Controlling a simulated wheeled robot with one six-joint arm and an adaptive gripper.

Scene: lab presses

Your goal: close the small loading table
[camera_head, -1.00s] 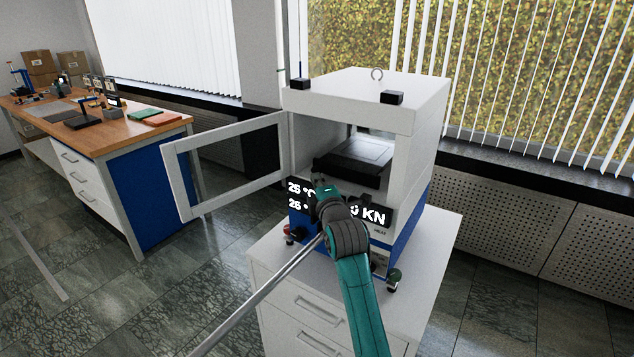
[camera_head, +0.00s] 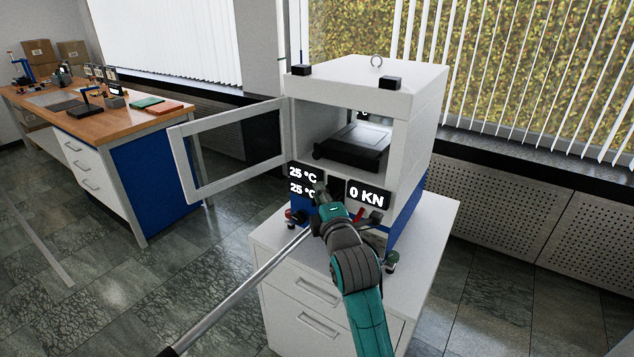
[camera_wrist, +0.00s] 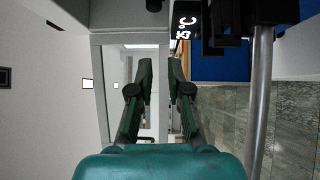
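The press (camera_head: 425,95) stands on a white cabinet with its chamber open at the front. The small loading table is a black plate (camera_head: 355,147) inside the chamber, with a dark knob at its near left corner. Its near edge lies close to the chamber's front opening; I cannot tell exactly how far out it is. My gripper (camera_head: 319,190) is below the table's near left corner, in front of the display panel, and appears clear of the table. In the wrist view my gripper (camera_wrist: 160,62) has its two fingers apart with nothing between them.
The white-framed press door (camera_head: 185,165) stands swung open to the left. Temperature and force displays (camera_head: 368,194) sit under the chamber, with a red-tipped lever nearby. A white drawer cabinet (camera_head: 285,270) supports the press. A wooden workbench (camera_head: 95,125) is at the left.

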